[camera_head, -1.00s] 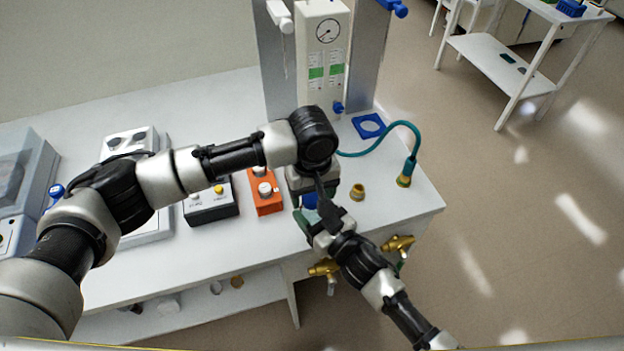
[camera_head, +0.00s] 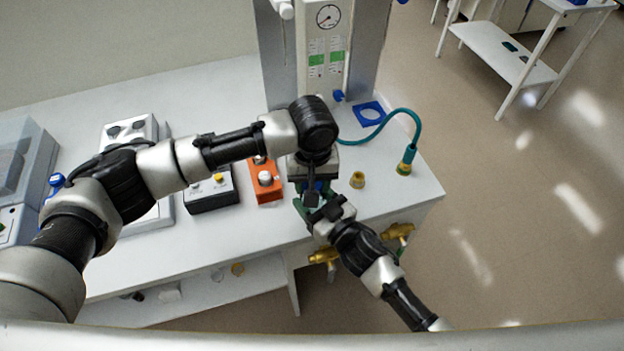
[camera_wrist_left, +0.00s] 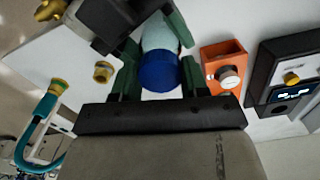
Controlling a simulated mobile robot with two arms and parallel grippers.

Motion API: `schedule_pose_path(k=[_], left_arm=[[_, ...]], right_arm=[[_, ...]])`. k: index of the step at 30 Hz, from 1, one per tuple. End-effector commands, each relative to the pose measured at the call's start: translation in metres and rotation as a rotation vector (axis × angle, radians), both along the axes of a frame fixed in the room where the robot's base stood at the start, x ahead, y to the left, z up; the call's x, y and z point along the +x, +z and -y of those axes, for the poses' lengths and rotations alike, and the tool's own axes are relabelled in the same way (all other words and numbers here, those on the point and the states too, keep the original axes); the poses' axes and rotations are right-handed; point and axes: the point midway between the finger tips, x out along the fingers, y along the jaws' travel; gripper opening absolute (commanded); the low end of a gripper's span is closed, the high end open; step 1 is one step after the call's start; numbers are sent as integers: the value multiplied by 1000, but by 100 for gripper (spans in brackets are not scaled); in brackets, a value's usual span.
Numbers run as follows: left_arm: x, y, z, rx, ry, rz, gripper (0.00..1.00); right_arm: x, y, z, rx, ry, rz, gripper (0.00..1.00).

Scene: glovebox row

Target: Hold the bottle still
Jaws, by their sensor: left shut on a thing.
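The bottle has a blue cap and a pale body, and it shows in the left wrist view (camera_wrist_left: 160,68). My left gripper (camera_wrist_left: 158,82) is shut on it, with green fingers on either side near the cap. In the head view only a small blue part of the bottle (camera_head: 319,185) shows; my left wrist and right gripper hide the rest. My right gripper (camera_head: 314,200) is at the bottle from the front right, close below my left gripper. Whether its fingers touch the bottle is hidden.
An orange box with a knob (camera_head: 268,183) and a dark control box (camera_head: 211,193) stand left of the bottle. A brass fitting (camera_head: 357,180) and a teal hose (camera_head: 416,131) are to the right. Brass valves (camera_head: 324,256) stick out at the table's front edge.

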Motion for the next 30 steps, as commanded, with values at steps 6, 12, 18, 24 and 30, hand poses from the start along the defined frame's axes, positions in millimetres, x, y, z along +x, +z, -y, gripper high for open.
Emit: schedule_pose_path(k=[6, 12, 18, 24, 30], left_arm=[[0, 0, 0, -1, -497, 0, 16], [0, -1, 0, -1, -963, 0, 16], [0, -1, 0, -1, -1432, 0, 16], [0, -1, 0, 0, -1876, 0, 16], [0, -1, 0, 0, -2016, 0, 16]], right_arm=[[0, 0, 0, 0, 0, 0, 0], [0, 0, 0, 0, 0, 0, 0], [0, 0, 0, 0, 0, 0, 0], [0, 0, 0, 0, 0, 0, 0], [0, 0, 0, 0, 0, 0, 0]])
